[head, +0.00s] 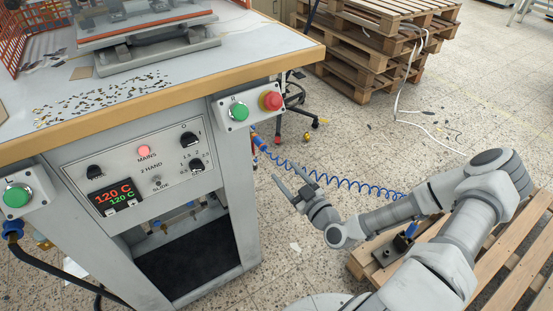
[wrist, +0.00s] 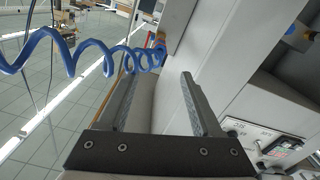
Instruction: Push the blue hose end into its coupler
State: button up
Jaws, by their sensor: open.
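The blue coiled hose (head: 340,183) runs from the right side of the press cabinet toward the pallet at lower right. Its cabinet-side end (head: 262,143) shows blue beside small red-orange parts, where the coupler seems to be; I cannot tell whether the end is seated. In the wrist view the blue coil (wrist: 92,55) crosses the upper left, and its far end shrinks toward the cabinet edge beyond my fingertips. My gripper (head: 285,173) is open and empty, just below and right of the hose end, apart from it. Both fingers (wrist: 157,78) point toward the cabinet side.
The press cabinet (head: 232,220) stands at left, with a green button (head: 239,111) and red emergency stop (head: 270,101) at its corner. Stacked pallets (head: 365,65) stand behind. A pallet (head: 365,262) under my arm holds a dark block (head: 385,256). The floor between is mostly clear.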

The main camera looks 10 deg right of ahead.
jog(key=shift+v, duration=1)
